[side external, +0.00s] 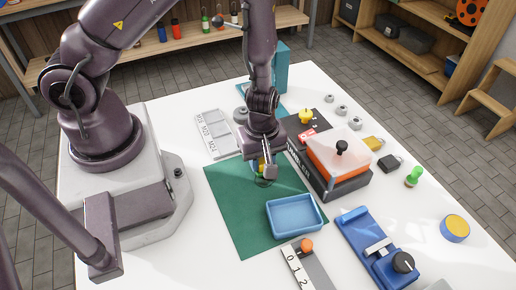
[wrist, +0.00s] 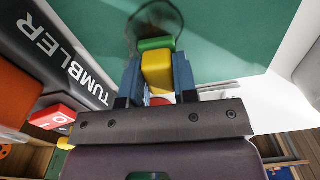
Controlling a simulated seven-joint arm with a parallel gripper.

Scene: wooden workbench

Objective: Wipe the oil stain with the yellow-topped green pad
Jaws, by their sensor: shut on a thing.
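The yellow-topped green pad (wrist: 157,70) is between the blue fingers of my gripper (wrist: 158,82) in the wrist view, its green part toward the mat. My gripper (side external: 262,172) is shut on its yellow part and points down over the green mat (side external: 231,203). The oil stain (wrist: 137,27) is a dark ring-like mark on the mat, partly behind the pad in the wrist view. In the side view, the gripper mostly hides the pad and the stain shows only as a dark trace around the fingertips. I cannot tell whether the pad touches the mat.
A blue tray (side external: 296,214) stands on the mat's front right. The black tumbler box (side external: 327,179) with an orange and clear top is close to the right of my gripper. A grey labelled tray (side external: 215,133) lies behind. The mat's left and front left are clear.

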